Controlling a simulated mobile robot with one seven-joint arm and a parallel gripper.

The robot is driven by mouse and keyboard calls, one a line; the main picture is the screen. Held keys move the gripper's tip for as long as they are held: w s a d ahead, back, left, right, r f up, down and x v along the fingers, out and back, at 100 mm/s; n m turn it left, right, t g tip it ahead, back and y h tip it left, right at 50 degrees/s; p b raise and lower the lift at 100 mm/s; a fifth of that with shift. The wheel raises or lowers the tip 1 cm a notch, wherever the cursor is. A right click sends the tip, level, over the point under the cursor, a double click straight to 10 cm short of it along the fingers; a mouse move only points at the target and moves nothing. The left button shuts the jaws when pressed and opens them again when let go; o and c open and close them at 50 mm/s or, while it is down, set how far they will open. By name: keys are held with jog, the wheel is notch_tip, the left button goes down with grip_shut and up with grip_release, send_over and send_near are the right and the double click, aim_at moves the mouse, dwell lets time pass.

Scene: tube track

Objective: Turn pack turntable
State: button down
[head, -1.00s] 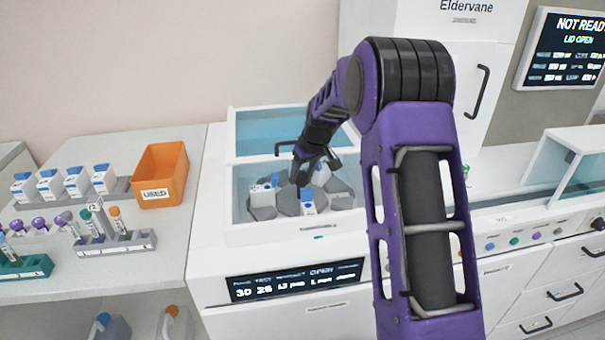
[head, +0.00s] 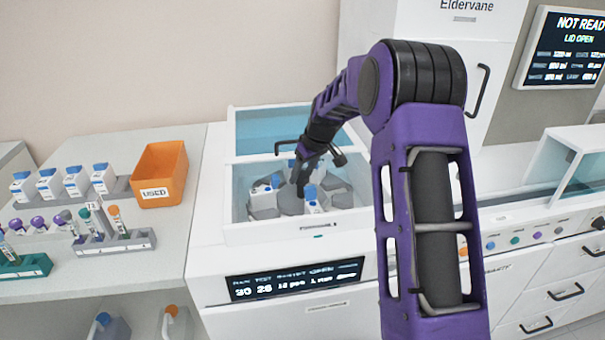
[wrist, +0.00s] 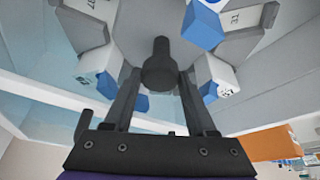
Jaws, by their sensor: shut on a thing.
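The pack turntable (head: 291,204) is a grey disc with wedge-shaped holders inside the open white bay of the analyser. White packs with blue caps sit in some holders, one (head: 262,192) at the left and one (head: 313,200) at the front right. My gripper (head: 300,187) reaches down over the turntable's middle. In the wrist view, my gripper (wrist: 158,80) has its two fingers on either side of a dark round centre knob (wrist: 158,62) and is shut on it. Packs (wrist: 205,25) stand around the knob. The arm hides part of the turntable in the head view.
The bay's white front wall (head: 300,232) and clear walls surround the turntable closely. An orange USED bin (head: 160,175) stands on the left bench, with a row of packs (head: 75,182) and tube racks (head: 115,241). A tall white cabinet (head: 410,25) stands behind the arm.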

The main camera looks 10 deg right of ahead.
jog(key=shift+w+d+n+g+y, duration=0.1)
jog(key=shift+n+g+y, duration=0.15)
jog(key=shift+n, duration=0.7)
jog(key=shift+d+n+g+y, duration=0.15)
jog(key=shift+n+y, duration=0.2)
jog(key=shift+n, duration=0.6)
jog(key=shift+a+n+g+y+p, duration=0.1)
jog(key=shift+n+g+y+p, duration=0.3)
jog(key=shift+n, duration=1.4)
jog(key=shift+c, duration=1)
grip_release()
jog(key=p+v, duration=0.2)
jog(key=v, duration=1.5)
jog(key=shift+w+r, duration=0.25)
jog(key=shift+w, duration=0.05)
